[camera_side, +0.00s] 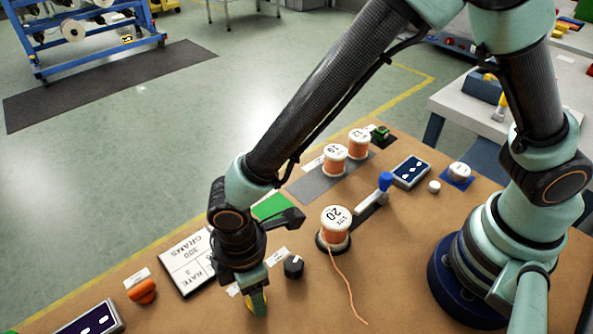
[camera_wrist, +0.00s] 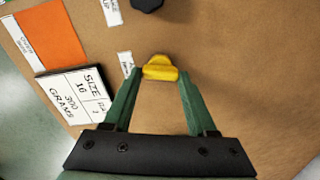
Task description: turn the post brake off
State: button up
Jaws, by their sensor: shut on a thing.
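A yellow knob (camera_wrist: 160,69) stands between my fingertips in the wrist view. My gripper (camera_wrist: 158,75) is shut on this knob, with one green finger on each side. A small white label (camera_wrist: 126,64) lies beside the knob; its print is too small to read. A spool marked 20 (camera_side: 335,228) stands on the board with an orange strand trailing from it. Which control is the post brake cannot be read from the labels.
A black knob (camera_side: 293,266) is close to my gripper on its right. An orange knob (camera_side: 142,291) and a white card (camera_side: 185,262) are on the left. A blue-tipped lever (camera_side: 385,181) and two spools (camera_side: 335,160) stand farther back.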

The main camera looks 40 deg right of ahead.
jog(key=shift+n, duration=1)
jog(key=o, duration=1.4)
jog(key=shift+c, duration=0.2)
notch_tip(320, 180, up, 12)
jog(key=shift+r, duration=0.1)
